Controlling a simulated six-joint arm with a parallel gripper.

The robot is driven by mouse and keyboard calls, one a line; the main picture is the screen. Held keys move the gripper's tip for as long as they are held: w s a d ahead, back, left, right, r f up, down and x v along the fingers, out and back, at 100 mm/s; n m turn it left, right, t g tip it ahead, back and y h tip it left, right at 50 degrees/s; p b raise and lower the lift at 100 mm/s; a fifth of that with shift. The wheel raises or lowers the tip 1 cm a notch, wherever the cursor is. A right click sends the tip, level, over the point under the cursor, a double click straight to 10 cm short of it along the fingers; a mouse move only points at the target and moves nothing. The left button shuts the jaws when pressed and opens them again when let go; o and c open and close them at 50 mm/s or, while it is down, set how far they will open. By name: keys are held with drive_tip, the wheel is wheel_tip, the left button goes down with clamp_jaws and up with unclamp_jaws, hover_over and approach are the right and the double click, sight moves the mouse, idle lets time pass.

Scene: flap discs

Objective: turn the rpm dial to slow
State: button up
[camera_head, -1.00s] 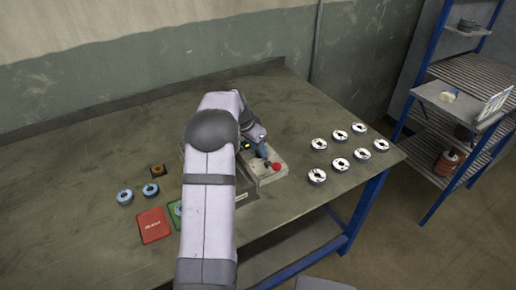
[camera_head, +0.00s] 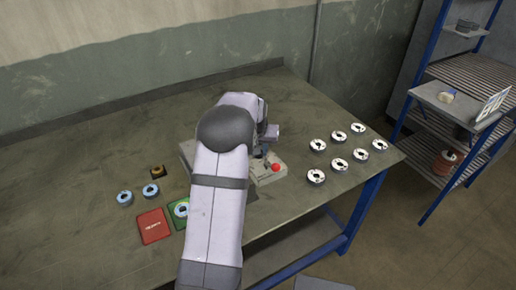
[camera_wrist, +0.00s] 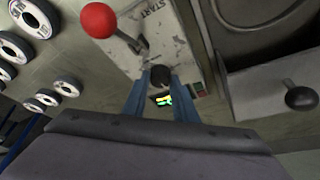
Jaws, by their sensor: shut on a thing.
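The control box (camera_head: 268,180) stands on the workbench, mostly hidden by my arm in the head view. In the wrist view its pale top (camera_wrist: 150,35) carries the word START, a lever with a red ball (camera_wrist: 98,20) and a small coloured display (camera_wrist: 161,99). My gripper (camera_wrist: 161,82) has its two blue fingers on either side of a black dial knob (camera_wrist: 161,74) and is shut on it. The dial's pointer and markings cannot be made out. The red ball also shows in the head view (camera_head: 276,167).
Several white-and-black discs (camera_head: 338,164) lie right of the box. Two blue discs (camera_head: 151,190), a red card (camera_head: 153,226) and a green card (camera_head: 178,212) lie to the left. A grey part with a black knob (camera_wrist: 300,97) is beside the box. A shelf rack (camera_head: 470,120) stands right.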

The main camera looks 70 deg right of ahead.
drive_tip(key=n+t+b, duration=0.1)
drive_tip(key=n, duration=0.1)
drive_tip(key=n+b, duration=0.1)
drive_tip(key=n, duration=0.1)
drive_tip(key=shift+s+d+f+n+t+y, duration=0.1)
drive_tip(key=shift+s+f+n+t+y, duration=0.1)
drive_tip(key=shift+n+t+y, duration=0.15)
drive_tip(key=n, duration=0.2)
drive_tip(key=n+t+y+b, duration=0.1)
drive_tip(key=n, duration=0.1)
drive_tip(key=shift+s+r+n+t, duration=0.1)
drive_tip(key=shift+r+n+t, duration=0.05)
drive_tip(key=shift+n+t, duration=0.1)
drive_tip(key=n+y+p, duration=0.1)
drive_tip(key=n, duration=0.1)
drive_tip(key=n+y+p, duration=0.1)
drive_tip(key=n, duration=0.1)
drive_tip(key=shift+d+r, duration=0.15)
drive_tip(key=shift+r, duration=0.05)
drive_tip(key=shift+f+n+t+y+p, duration=0.1)
drive_tip(key=shift+n+t+y+p, duration=0.3)
drive_tip(key=shift+n+p, duration=1.05)
drive_tip(key=shift+f+n, duration=0.1)
drive_tip(key=shift+n, duration=0.15)
drive_tip(key=o, duration=1)
drive_tip(key=shift+o, duration=0.2)
drive_tip(key=shift+d, duration=0.1)
